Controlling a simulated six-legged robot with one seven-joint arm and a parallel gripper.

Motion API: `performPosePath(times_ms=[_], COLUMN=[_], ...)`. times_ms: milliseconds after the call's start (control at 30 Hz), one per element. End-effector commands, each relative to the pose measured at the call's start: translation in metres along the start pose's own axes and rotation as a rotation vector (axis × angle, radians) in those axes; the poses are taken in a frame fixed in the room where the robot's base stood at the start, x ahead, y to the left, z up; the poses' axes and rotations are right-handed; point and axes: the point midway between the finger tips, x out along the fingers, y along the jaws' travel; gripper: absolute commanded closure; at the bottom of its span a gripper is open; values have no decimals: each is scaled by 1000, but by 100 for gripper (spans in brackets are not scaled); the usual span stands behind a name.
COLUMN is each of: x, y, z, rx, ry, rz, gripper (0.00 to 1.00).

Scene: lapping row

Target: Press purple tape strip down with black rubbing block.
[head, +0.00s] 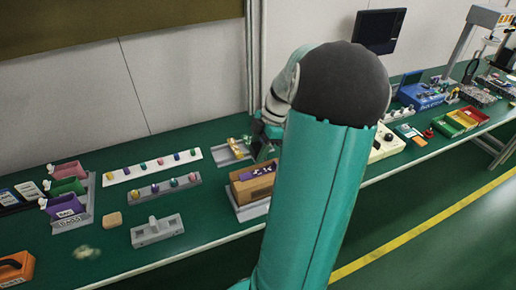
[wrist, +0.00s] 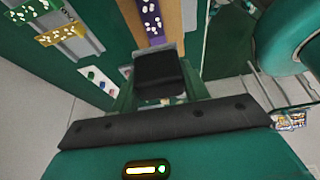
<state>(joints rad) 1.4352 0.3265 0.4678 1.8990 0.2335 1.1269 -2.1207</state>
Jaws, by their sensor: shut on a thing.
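The purple tape strip (head: 258,171) with white marks lies along a brown block (head: 254,188) in a grey holder beside my arm. In the wrist view the strip (wrist: 151,20) runs from the top edge down to the black rubbing block (wrist: 158,70). My gripper (wrist: 160,92) is shut on the rubbing block. The block is at the strip's near end and covers what lies beneath it. I cannot tell whether it touches the strip. In the head view my arm hides most of the gripper and the rubbing block.
Racks of coloured knobs (head: 150,166), a grey fixture (head: 157,230) and coloured bins (head: 68,205) stand to the left. A wall (head: 170,75) rises behind the green bench. Bare bench lies between the grey fixture and the holder.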

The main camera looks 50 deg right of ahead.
Motion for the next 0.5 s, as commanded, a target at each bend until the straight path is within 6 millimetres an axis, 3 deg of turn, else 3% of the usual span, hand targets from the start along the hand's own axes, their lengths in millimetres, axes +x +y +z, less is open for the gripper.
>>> performPosePath(times_ms=[267,500], x=[3,19], y=[0,0], z=[-3,4], rx=[-2,0], ry=[1,2], rz=[-1,-3], gripper=[73,73])
